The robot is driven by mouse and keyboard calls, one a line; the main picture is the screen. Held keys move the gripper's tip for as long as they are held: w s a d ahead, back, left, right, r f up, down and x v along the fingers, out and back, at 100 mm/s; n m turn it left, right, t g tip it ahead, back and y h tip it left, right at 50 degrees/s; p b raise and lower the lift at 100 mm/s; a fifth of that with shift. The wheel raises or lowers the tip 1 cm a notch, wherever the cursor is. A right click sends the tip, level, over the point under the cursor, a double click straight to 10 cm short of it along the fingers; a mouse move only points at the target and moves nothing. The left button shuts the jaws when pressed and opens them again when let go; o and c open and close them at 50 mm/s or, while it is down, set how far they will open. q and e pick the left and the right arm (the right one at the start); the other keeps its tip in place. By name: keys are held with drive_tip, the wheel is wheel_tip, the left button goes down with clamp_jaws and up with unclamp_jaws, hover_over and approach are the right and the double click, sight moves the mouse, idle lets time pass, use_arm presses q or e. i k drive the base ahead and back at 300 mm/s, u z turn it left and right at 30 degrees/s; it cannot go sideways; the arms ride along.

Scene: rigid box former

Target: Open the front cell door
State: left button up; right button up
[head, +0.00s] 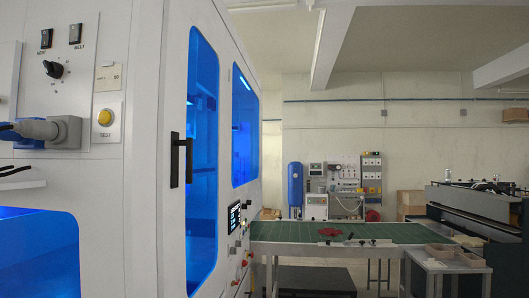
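The white machine cell fills the left side of the head view. Its door (232,215) has a tall blue-tinted window (203,150) and appears shut, with no clear gap at its edge. A black vertical bar handle (175,160) stands out from the white frame beside that window, near the cell's corner. Nothing is touching the handle. Neither of my grippers is in view.
The near panel carries switches, a black rotary knob (53,69), a yellow button (105,118) and a protruding grey plug (65,131). A small screen (234,217) sits past the door. A green conveyor (380,232) and a grey side table (445,262) stand farther right.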

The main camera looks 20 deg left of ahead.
sight(193, 246)
drive_tip(key=z, duration=0.2)
drive_tip(key=i, duration=1.2)
drive_tip(key=u, duration=0.75)
